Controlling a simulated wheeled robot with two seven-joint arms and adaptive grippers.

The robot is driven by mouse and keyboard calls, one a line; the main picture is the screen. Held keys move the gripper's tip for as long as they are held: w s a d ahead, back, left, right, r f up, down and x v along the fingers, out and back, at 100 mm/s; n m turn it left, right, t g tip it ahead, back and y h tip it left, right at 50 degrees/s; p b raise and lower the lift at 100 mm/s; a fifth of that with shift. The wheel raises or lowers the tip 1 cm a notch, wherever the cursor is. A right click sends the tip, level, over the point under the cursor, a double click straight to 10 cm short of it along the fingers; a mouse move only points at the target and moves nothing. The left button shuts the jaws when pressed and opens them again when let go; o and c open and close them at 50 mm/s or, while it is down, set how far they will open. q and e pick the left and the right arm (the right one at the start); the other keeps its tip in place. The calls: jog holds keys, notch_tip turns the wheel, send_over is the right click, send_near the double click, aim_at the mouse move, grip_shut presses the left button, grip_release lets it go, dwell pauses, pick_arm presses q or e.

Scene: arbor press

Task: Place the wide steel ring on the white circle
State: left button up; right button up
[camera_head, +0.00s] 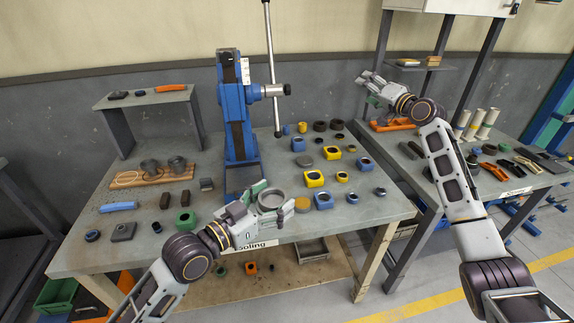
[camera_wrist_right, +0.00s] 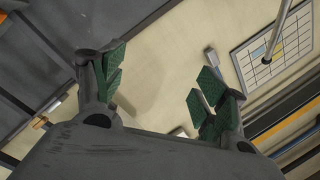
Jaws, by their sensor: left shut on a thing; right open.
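My left gripper (camera_head: 268,205) is shut on a wide steel ring (camera_head: 271,207), near the front edge of the press table. The ring is held above the table, right of the blue press base. A wooden board (camera_head: 143,182) lies on the left part of the table. A pale circle outline (camera_head: 127,179) shows at its left end, with no ring on it. Two grey steel rings (camera_head: 150,166) stand on the rest of the board. My right gripper (camera_head: 369,81) is open and empty at the upper right; its spread green finger pads show in the right wrist view (camera_wrist_right: 158,90).
A blue arbor press (camera_head: 236,130) with a tall lever stands mid-table. Several blue, yellow and dark parts (camera_head: 314,179) fill the table's right side. Small parts lie at the left front, including a blue block (camera_head: 118,207). A grey riser shelf (camera_head: 146,97) stands behind the board.

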jog(key=s+a+r+n+g+y, duration=0.4)
jog(key=s+a, duration=0.4)
jog(key=a, duration=0.5)
jog(key=n+g+h, duration=0.9)
send_over(272, 200)
jog(key=s+d, duration=0.3)
notch_tip(272, 200, down, 6)
jog(key=shift+s+d+f+n, duration=0.3)
jog(key=shift+s+d+f, duration=0.1)
jog(key=shift+s+d, duration=0.1)
jog(key=shift+f, duration=0.1)
jog(key=shift+w+x, duration=0.1)
jog(key=shift+x, duration=2.85)
jog(key=shift+w+x, duration=0.15)
jog(key=shift+x, duration=2.8)
